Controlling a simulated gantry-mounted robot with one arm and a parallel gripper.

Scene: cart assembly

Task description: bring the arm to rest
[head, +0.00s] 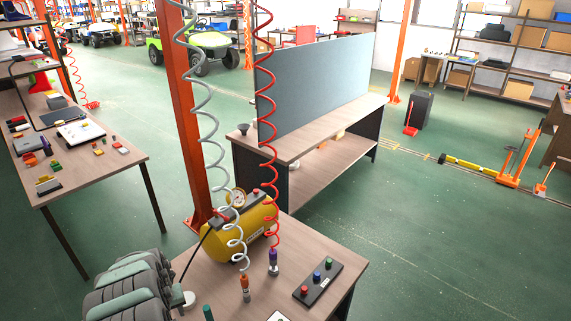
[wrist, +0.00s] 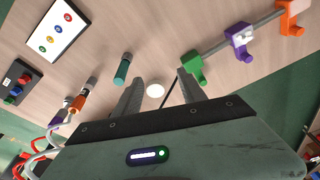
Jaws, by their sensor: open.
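My gripper (wrist: 159,77) shows in the wrist view with its two dark grey fingers apart and nothing held between them. The wooden bench top (wrist: 210,25) lies beyond the fingertips. A small white round piece (wrist: 155,90) appears in the gap between the fingers, and I cannot tell its distance from them. A teal cylinder (wrist: 122,70) stands just left of the fingers. Green (wrist: 197,65), purple (wrist: 238,40) and orange (wrist: 290,18) hooks sit on a grey rail to the right. I cannot make out the gripper in the head view.
The front bench (head: 333,295) holds a yellow compressor (head: 243,235), a button box (head: 317,281), and orange (head: 245,286) and purple (head: 273,262) tools on hanging coiled hoses. An orange post (head: 178,110) stands behind. A grey panel (head: 315,85) rises on the bench beyond. Green floor (head: 430,230) is open at right.

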